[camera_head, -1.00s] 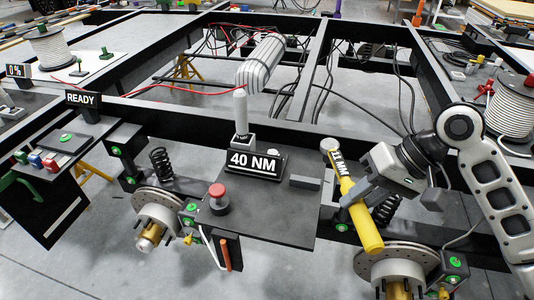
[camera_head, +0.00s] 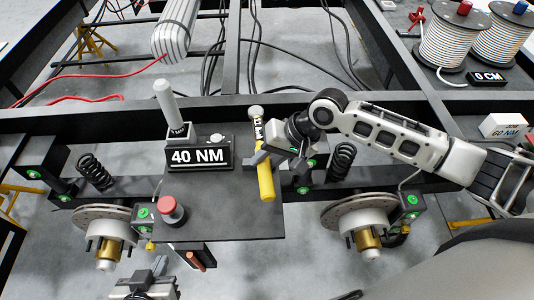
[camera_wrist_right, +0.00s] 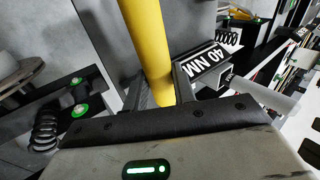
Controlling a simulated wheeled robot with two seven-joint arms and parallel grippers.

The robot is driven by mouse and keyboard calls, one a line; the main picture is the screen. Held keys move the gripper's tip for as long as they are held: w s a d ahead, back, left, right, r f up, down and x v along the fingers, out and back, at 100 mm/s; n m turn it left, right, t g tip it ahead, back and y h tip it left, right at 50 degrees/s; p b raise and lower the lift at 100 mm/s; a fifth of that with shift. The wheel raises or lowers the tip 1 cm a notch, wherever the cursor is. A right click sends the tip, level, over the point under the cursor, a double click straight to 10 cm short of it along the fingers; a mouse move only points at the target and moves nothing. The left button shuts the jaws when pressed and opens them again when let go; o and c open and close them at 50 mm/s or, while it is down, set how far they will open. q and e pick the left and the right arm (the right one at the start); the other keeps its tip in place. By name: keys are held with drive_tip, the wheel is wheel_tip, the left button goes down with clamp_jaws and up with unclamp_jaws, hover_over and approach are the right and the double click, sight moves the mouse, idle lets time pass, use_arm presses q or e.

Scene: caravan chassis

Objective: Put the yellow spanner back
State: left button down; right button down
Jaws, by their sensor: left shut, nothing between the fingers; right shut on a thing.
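The yellow spanner (camera_head: 265,182) has a yellow handle, a black-and-white label and a pale round head. My right gripper (camera_head: 260,158) is shut on it, near the middle. It appears over the right part of the dark tray with the 40 NM sign; I cannot tell if it touches the surface. In the right wrist view the yellow handle (camera_wrist_right: 150,40) runs between the two fingers of my right gripper (camera_wrist_right: 160,92). My left gripper (camera_head: 150,272) is shut and empty at the lower left, in front of the tray.
The dark tray (camera_head: 225,225) carries a 40 NM sign (camera_head: 199,156), a red button (camera_head: 170,207) and a white upright post (camera_head: 168,102). Brake discs with hubs (camera_head: 362,222) stand on both sides. Black chassis beams cross behind. Cable spools (camera_head: 455,42) stand at the upper right.

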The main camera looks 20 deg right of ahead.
use_arm(q)
drive_tip(key=shift+a+f, duration=0.1)
drive_tip(key=shift+a, duration=0.05)
use_arm(e)
drive_tip(key=shift+f, duration=0.35)
drive_tip(key=shift+r+p, duration=0.15)
drive_tip(key=shift+p, duration=0.25)
drive_tip(key=shift+a+f, duration=0.1)
drive_tip(key=shift+f, duration=0.2)
wheel_tip(320, 180, down, 2)
drive_tip(key=shift+f+b, duration=0.2)
drive_tip(key=shift+b, duration=0.45)
wheel_tip(320, 180, down, 2)
drive_tip(key=shift+f+b, duration=0.15)
drive_tip(key=shift+b, duration=0.25)
use_arm(q)
drive_tip(key=shift+w+f+b, duration=0.2)
drive_tip(key=shift+b, duration=0.15)
use_arm(e)
drive_tip(key=shift+f, duration=0.75)
